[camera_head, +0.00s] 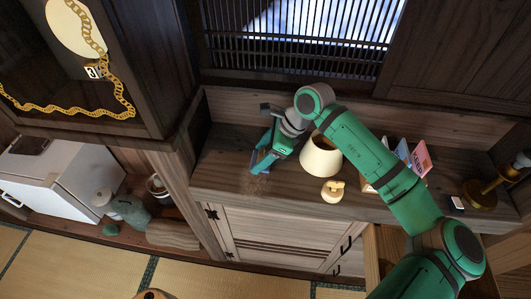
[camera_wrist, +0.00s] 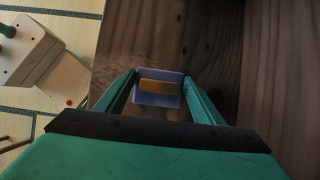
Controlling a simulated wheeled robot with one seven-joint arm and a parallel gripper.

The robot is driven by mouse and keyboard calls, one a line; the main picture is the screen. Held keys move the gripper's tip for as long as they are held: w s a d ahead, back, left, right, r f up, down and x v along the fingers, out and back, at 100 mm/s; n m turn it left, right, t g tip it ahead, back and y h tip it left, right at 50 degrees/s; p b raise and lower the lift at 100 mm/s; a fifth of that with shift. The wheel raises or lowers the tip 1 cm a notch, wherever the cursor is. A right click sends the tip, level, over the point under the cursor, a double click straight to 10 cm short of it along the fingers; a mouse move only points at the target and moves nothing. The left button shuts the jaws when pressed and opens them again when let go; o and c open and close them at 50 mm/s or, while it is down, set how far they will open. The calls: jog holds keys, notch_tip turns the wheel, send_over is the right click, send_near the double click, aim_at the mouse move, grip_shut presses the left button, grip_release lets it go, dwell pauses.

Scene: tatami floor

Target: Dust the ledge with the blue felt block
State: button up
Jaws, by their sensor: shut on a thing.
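The ledge (camera_head: 225,172) is a brown wooden shelf above a slatted cabinet door. It also fills the middle and right of the wrist view (camera_wrist: 225,50). My gripper (camera_head: 262,159) is over the left part of the ledge and points down. In the wrist view its two green fingers are closed on the blue felt block (camera_wrist: 142,99), which has an orange-brown top piece. In the head view the block (camera_head: 258,156) is mostly hidden by the fingers. It is low at the ledge surface; I cannot tell whether it touches. A faint paler patch shows near it.
A cream lampshade (camera_head: 320,157) and a small pale-yellow figure (camera_head: 333,191) stand right of my gripper. Cards (camera_head: 421,160) and a brass stand (camera_head: 482,196) are farther right. A dark cabinet (camera_head: 150,75) rises at the left. The ledge's left end is clear.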

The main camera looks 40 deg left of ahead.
jog(key=shift+s+d, duration=0.45)
jog(key=shift+s, duration=0.3)
jog(key=shift+s+d, duration=0.45)
jog(key=shift+s, duration=0.25)
jog(key=shift+s+d+f, duration=0.1)
jog(key=shift+s+d, duration=0.5)
jog(key=shift+s, duration=0.4)
jog(key=shift+s+d+f, duration=0.1)
jog(key=shift+s+d, duration=0.5)
jog(key=shift+s, duration=0.35)
jog(key=shift+s+d+r, duration=0.1)
jog(key=shift+s+d, duration=0.25)
jog(key=shift+s, duration=0.2)
jog(key=shift+s+d, duration=0.3)
jog(key=shift+s, duration=0.25)
jog(key=shift+s, duration=0.1)
